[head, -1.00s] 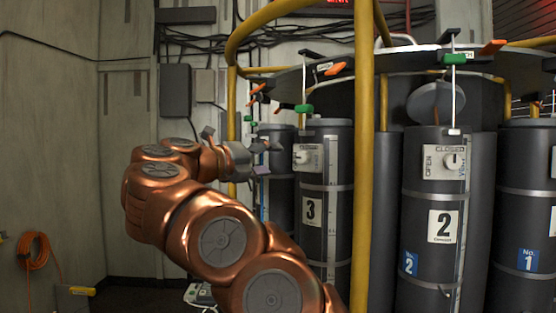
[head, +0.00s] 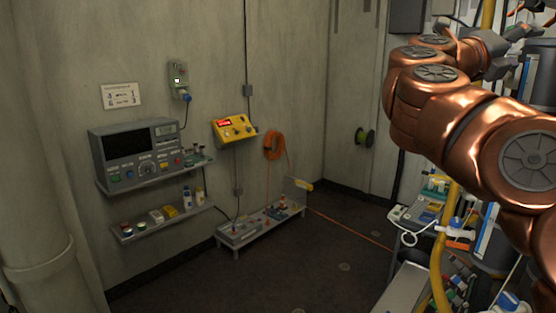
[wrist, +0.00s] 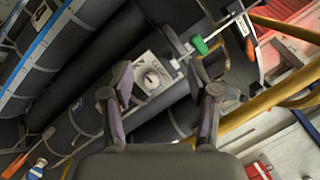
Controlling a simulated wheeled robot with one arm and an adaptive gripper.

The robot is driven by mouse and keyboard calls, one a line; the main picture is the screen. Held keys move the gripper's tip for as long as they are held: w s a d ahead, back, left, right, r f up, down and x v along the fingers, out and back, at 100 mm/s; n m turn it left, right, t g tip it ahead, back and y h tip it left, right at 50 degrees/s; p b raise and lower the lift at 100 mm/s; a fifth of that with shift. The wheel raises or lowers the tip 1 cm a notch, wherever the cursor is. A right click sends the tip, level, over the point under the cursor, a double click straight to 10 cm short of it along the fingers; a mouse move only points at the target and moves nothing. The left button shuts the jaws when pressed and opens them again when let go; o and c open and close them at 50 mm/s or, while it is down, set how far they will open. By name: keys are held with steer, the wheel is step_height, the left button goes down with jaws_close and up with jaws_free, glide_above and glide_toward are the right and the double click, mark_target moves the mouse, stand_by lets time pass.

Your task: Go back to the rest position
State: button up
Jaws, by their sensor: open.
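My gripper (head: 490,48) shows at the upper right of the head view, at the end of my copper arm. In the wrist view my gripper (wrist: 160,82) has its two fingers spread apart with nothing held between them. A green clip (wrist: 200,45) on a pale rod shows just above the right finger.
A grey instrument console (head: 140,155) and a yellow box (head: 234,129) are on the left wall. A low bench (head: 262,226) stands below. A cart with tools (head: 425,212) and a yellow rail (head: 440,250) are at right. The middle floor (head: 310,270) is mostly clear.

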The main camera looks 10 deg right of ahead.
steer(key=w+a+r+n+t+y, duration=0.2)
steer(key=w+a+n+t+y, duration=0.35)
steer(key=a+n+t, duration=0.5)
steer(key=w+a+r+n+t+y, duration=0.35)
steer(key=w+a+n+t, duration=0.35)
steer(key=a+n+t, duration=0.4)
steer(key=a+f+n+g+y, duration=0.5)
steer(key=a+f+n+y, duration=0.85)
steer(key=a+f, duration=0.4)
steer(key=s+a+f+n+g, duration=0.15)
steer(key=s+f+g, duration=0.25)
steer(key=f, duration=0.5)
steer(key=s+a+f+n+g+y, duration=0.1)
steer(key=s+f+n+g, duration=0.2)
steer(key=f, duration=0.6)
steer(key=s+a+f+n+g, duration=0.1)
steer(key=s+f+g, duration=0.35)
steer(key=f, duration=0.35)
steer(key=s+d+f+g+h, duration=0.1)
steer(key=s+d+f+g, duration=0.2)
steer(key=s+f, duration=0.2)
steer(key=s+d+f+g+h, duration=0.1)
steer(key=s+d+f+g, duration=0.2)
steer(key=s, duration=0.9)
steer(key=s+d+f+n+g+h, duration=0.1)
steer(key=s+d+f+g, duration=0.2)
steer(key=s+f, duration=0.4)
steer(key=shift+s+f, duration=0.3)
steer(key=shift+s, duration=0.75)
